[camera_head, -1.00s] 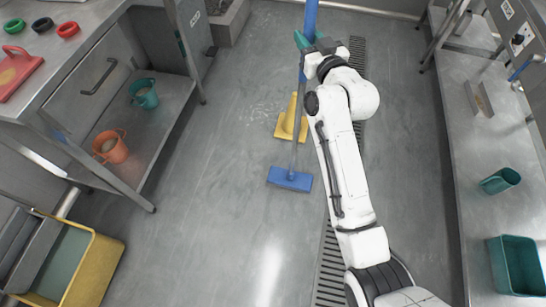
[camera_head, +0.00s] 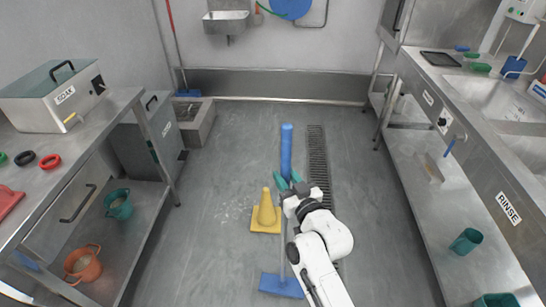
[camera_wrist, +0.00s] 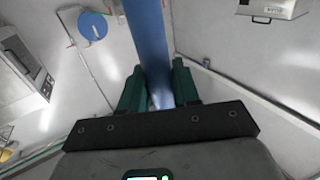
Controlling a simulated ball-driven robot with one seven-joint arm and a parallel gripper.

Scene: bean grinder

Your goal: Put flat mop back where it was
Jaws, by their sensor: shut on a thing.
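The flat mop has a blue upper handle (camera_head: 286,152), a grey lower pole and a flat blue head (camera_head: 281,285) on or close to the floor. It stands nearly upright in front of my body. My gripper (camera_head: 288,183), with green fingers, is shut on the handle. In the wrist view the blue handle (camera_wrist: 147,45) runs up between the two green fingers (camera_wrist: 157,92). Part of the lower pole is hidden behind my arm.
A yellow cone (camera_head: 265,212) stands on the floor just left of the pole. A floor drain grate (camera_head: 318,160) lies to the right. A red-handled tool (camera_head: 176,45) leans at the back wall by a grey basin (camera_head: 197,125). Steel counters line both sides.

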